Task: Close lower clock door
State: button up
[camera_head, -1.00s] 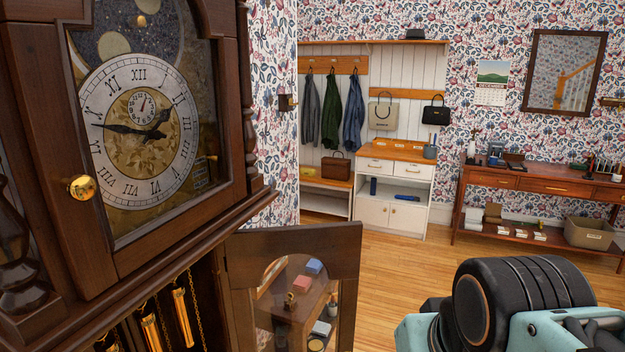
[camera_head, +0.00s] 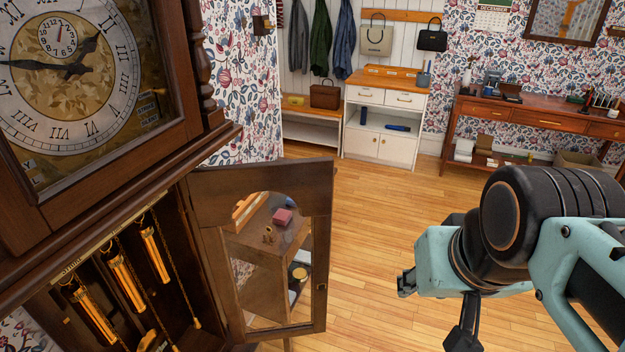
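The lower clock door (camera_head: 322,240) is a dark wooden frame with an arched glass pane. It stands wide open, swung out to the right of the tall clock's case (camera_head: 110,190). The open case shows brass weights (camera_head: 122,270) hanging on chains. Above it, the clock dial (camera_head: 60,75) is partly cut off at the left. My gripper (camera_head: 435,310) is at the lower right, apart from the door and to its right. Its dark finger parts show only partly, and their opening is unclear. Nothing is seen held.
Bare wooden floor (camera_head: 400,210) lies behind the door and my arm. A white cabinet (camera_head: 381,145) and a bench (camera_head: 310,125) stand at the back wall. A red-brown side table (camera_head: 530,118) stands at the back right. A small table with a pink box (camera_head: 282,217) shows in the door's glass.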

aim_at(215, 191)
jog(key=i+l+z, duration=0.5)
jog(key=i+l, duration=0.3)
jog(key=i, duration=0.15)
jog(key=i+l, duration=0.25)
jog(key=i, duration=0.2)
jog(key=i+u, duration=0.2)
jog(key=u, duration=0.15)
jog(key=i+u, duration=0.35)
jog(key=i+l+u, duration=0.1)
jog(key=u, duration=0.25)
jog(key=i+u, duration=0.15)
jog(key=u, duration=0.3)
jog(key=i+u, duration=0.1)
jog(key=u, duration=0.35)
jog(key=i+l+u, duration=0.1)
jog(key=u, duration=0.4)
jog(key=i+l+u, duration=0.15)
jog(key=u, duration=0.3)
jog(key=l+u, duration=0.15)
jog(key=u, duration=0.3)
jog(key=i+l+u, duration=0.15)
jog(key=u, duration=0.35)
jog(key=i+l+u, duration=0.15)
jog(key=l+u, duration=0.15)
jog(key=u, duration=0.2)
jog(key=l+u, duration=0.55)
jog(key=k+l, duration=0.15)
jog(key=k+u, duration=0.05)
jog(key=k, duration=0.05)
